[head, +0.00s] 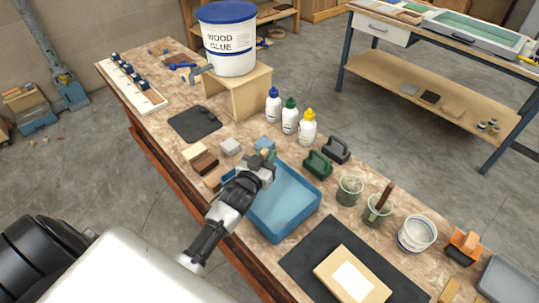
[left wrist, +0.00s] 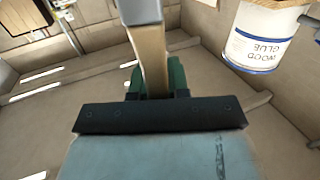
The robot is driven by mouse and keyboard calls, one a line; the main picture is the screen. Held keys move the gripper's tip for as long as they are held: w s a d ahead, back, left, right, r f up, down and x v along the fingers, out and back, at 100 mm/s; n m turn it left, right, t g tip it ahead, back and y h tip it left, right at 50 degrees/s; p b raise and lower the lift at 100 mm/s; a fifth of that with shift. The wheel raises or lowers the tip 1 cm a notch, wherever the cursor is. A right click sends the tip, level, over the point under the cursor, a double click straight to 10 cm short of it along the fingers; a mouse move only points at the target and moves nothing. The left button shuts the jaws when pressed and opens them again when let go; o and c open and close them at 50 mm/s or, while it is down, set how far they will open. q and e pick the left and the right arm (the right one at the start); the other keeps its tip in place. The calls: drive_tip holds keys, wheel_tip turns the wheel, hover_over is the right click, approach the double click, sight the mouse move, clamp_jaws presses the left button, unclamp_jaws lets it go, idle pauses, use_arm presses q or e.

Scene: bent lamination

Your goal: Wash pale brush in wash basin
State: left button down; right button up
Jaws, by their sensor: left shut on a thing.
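The blue wash basin (head: 283,212) stands on the bench in the middle of the head view. My left gripper (head: 266,160) is at the basin's far left corner and hides part of its rim. In the left wrist view, a pale tan handle-like piece with a grey end, seemingly the pale brush (left wrist: 152,55), stands up from between the dark green jaws (left wrist: 175,78). The left gripper is shut on it. I cannot see bristles, nor tell whether the brush touches the basin. My right gripper is not in view.
Several small blocks (head: 205,164) lie left of the basin. Bottles (head: 290,116), a green block tool (head: 318,165) and glass jars (head: 350,188) line its far and right sides. A glue bucket (head: 228,50) stands on a wooden stand. A black mat (head: 308,262) lies in front right.

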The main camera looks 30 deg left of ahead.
sight(266, 152)
use_arm(q)
drive_tip(key=shift+s+a+r+p, duration=0.1)
drive_tip(key=shift+s+r+p, duration=0.05)
drive_tip(key=shift+r+p, duration=0.65)
drive_tip(key=s+r, duration=0.1)
drive_tip(key=d+r+p, duration=0.1)
drive_tip(key=r, duration=0.1)
drive_tip(key=shift+s+p, duration=0.3)
drive_tip(key=shift+s, duration=0.1)
drive_tip(key=shift+d+r+p, duration=0.55)
drive_tip(key=shift+r+p, duration=0.3)
drive_tip(key=shift+p, duration=0.15)
drive_tip(key=shift+w, duration=0.15)
